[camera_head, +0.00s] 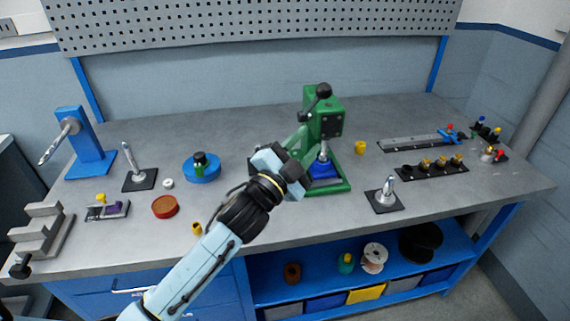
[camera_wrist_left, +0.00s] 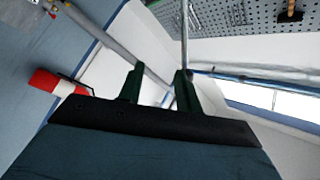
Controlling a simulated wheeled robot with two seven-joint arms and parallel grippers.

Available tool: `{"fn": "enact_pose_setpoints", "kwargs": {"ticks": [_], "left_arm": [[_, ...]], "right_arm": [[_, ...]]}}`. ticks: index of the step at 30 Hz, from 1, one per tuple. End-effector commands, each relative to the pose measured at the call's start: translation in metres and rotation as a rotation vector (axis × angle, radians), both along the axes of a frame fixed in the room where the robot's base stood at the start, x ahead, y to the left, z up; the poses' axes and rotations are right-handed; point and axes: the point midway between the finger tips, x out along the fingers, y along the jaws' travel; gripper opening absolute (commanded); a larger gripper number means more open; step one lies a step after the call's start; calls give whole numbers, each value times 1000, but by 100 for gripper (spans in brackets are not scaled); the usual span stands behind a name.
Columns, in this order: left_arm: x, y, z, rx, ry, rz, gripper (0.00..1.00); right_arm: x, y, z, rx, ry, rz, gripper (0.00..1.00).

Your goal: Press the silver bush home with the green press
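The green press (camera_head: 330,122) stands upright on the bench, right of centre in the head view. Its black-knobbed lever (camera_head: 323,91) is at its top. A silver ram (camera_head: 323,153) points down at a blue block (camera_head: 322,170) on the press base. I cannot make out the silver bush for certain; parts around the ram and block are small. My left gripper (camera_head: 297,139) is just in front and left of the press, partly covering it. In the left wrist view the dark green fingers (camera_wrist_left: 159,86) stand apart with nothing clearly between them. My right gripper is out of view.
Steel spindles on black plates stand left (camera_head: 139,170) and right (camera_head: 384,196) of the press. A blue round stand (camera_head: 203,173), red dish (camera_head: 165,207) and yellow piece (camera_head: 360,147) lie around. A black rack (camera_head: 432,170) is at right. The back middle is clear.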

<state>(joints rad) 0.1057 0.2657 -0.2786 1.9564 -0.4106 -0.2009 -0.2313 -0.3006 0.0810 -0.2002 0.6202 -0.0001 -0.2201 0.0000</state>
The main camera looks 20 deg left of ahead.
Motion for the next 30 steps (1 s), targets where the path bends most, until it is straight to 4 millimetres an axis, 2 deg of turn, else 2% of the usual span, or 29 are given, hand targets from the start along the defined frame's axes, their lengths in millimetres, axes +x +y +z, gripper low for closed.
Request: {"fn": "enact_pose_setpoints", "kwargs": {"ticks": [24, 30], "left_arm": [[-55, 14, -10, 1, -1, 1, 34], [-64, 15, -12, 2, -2, 0, 34]], "right_arm": [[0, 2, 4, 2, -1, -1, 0], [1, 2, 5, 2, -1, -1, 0]]}}
